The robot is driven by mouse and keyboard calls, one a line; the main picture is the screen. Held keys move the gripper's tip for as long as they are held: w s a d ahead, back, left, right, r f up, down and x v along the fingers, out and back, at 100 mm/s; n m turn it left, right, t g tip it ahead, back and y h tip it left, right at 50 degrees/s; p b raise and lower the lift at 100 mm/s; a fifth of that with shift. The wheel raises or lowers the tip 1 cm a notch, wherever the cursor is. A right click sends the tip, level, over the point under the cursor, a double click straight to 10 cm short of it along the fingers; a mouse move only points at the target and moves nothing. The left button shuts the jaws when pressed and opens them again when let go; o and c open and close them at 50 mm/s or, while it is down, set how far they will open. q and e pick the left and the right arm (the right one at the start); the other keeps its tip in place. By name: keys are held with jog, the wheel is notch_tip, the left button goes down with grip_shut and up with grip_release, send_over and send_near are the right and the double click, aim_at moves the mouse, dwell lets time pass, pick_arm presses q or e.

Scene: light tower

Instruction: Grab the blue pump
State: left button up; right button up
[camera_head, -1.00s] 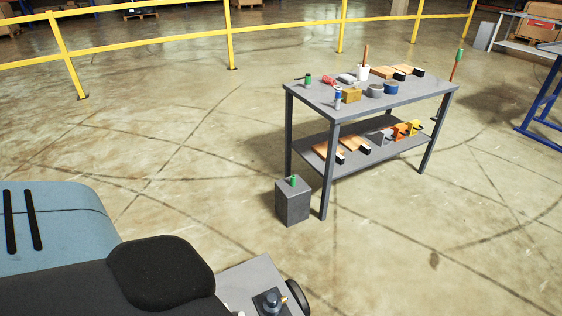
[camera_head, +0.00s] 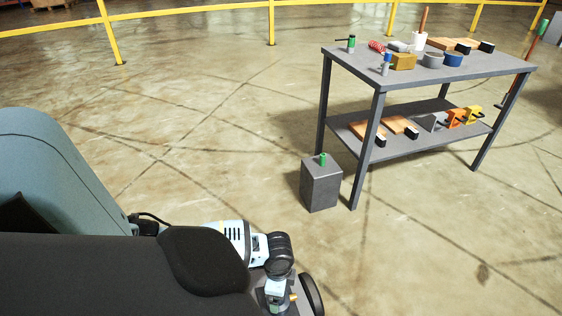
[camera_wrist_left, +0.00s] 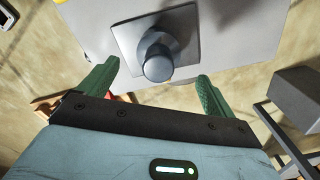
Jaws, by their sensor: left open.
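A short blue-grey cylinder (camera_wrist_left: 157,64) stands on a square dark plate on a grey surface in the left wrist view. My left gripper (camera_wrist_left: 158,74) is open, its green fingers on either side of the cylinder's near end, apart from it. In the head view my left gripper (camera_head: 276,290) is at the bottom, pointing down, and largely covers this cylinder; a small brass piece shows beside it. A small blue-topped grey item (camera_head: 386,64) also stands on the table's near left corner. I cannot tell for certain which is the pump. My right gripper is not in view.
A grey two-shelf table (camera_head: 480,70) stands at the right, with tools and blocks on it. A yellow railing (camera_head: 272,22) runs behind. The floor at the left centre is clear.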

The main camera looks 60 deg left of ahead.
aim_at(287, 307)
pick_arm(q)
jog(key=shift+f, duration=0.1)
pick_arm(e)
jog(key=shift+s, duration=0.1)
pick_arm(q)
jog(key=shift+f+b, duration=0.6)
jog(key=shift+f, duration=0.65)
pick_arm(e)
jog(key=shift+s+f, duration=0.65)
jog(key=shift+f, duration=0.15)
pick_arm(q)
notch_tip(287, 307, down, 5)
jog(key=b, duration=0.2)
jog(key=shift+d+b, duration=0.15)
jog(key=shift+b, duration=0.2)
jog(key=shift+f, duration=0.15)
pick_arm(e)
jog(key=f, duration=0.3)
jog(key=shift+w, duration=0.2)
pick_arm(q)
jog(key=shift+c, duration=0.9)
jog(key=c, duration=1.2)
jog(key=shift+w+r, duration=0.1)
jog(key=shift+r, duration=0.1)
jog(key=c, duration=0.5)
jog(key=shift+c, duration=0.3)
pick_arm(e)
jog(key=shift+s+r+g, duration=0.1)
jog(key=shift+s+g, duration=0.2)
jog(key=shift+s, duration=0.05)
